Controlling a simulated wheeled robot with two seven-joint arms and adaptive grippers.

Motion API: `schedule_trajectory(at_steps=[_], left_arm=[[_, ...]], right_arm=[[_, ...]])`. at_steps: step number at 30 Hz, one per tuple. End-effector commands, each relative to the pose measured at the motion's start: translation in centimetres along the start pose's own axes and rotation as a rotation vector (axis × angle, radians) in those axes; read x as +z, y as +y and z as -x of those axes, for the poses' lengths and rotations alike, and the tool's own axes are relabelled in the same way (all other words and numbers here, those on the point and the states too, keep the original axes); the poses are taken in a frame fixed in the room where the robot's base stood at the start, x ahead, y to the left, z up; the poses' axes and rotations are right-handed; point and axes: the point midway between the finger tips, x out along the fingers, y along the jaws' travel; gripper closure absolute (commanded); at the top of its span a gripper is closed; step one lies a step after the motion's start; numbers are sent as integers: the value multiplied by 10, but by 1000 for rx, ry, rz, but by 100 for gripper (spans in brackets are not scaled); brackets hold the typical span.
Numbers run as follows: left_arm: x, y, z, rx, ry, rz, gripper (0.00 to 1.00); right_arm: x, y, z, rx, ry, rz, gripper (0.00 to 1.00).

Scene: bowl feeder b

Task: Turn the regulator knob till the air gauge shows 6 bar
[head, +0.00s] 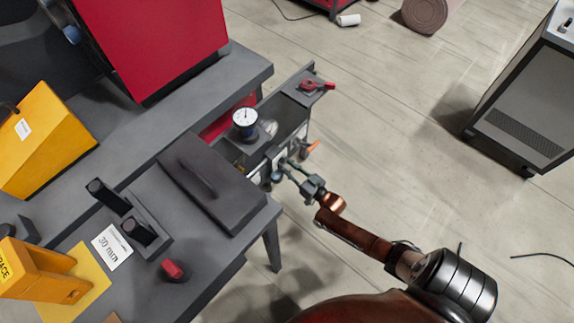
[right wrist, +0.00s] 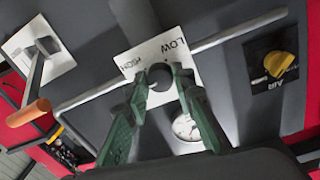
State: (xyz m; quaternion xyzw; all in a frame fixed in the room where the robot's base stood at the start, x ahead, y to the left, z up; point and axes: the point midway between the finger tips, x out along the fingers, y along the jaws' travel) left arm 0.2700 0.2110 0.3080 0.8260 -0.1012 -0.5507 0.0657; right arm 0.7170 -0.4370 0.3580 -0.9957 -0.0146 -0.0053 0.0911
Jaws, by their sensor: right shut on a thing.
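The regulator knob (right wrist: 160,76) is dark and round, on a white plate (right wrist: 178,45) marked LOW and HIGH in the right wrist view. My right gripper (right wrist: 161,82) has its green fingers on either side of the knob and is shut on it. In the head view, my right gripper (head: 278,173) is at the side of the grey machine, and the knob is hard to make out there. The air gauge (head: 245,117) has a white dial facing up. Another white dial (right wrist: 186,127) shows partly behind a finger in the right wrist view. I cannot read either dial. My left gripper is not in view.
A yellow knob (right wrist: 279,64) on a black plate marked AIR is to the right in the right wrist view. An orange-tipped lever (right wrist: 30,112) is at the left.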

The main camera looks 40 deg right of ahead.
Motion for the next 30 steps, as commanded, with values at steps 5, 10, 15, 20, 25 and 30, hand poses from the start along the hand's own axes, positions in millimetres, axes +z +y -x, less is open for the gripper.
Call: schedule_trajectory(at_steps=[5, 10, 15, 20, 25, 30], left_arm=[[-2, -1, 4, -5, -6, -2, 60], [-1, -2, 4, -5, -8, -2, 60], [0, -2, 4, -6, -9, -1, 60], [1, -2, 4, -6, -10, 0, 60], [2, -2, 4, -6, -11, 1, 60], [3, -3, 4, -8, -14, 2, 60]], right_arm=[[1, 1, 0, -2, 6, 154, 100], [1, 0, 1, -4, 6, 167, 100], [1, 0, 1, -4, 6, 166, 74], [1, 0, 0, -4, 6, 165, 62], [1, 0, 0, -4, 7, 165, 59], [1, 0, 2, -4, 7, 164, 59]])
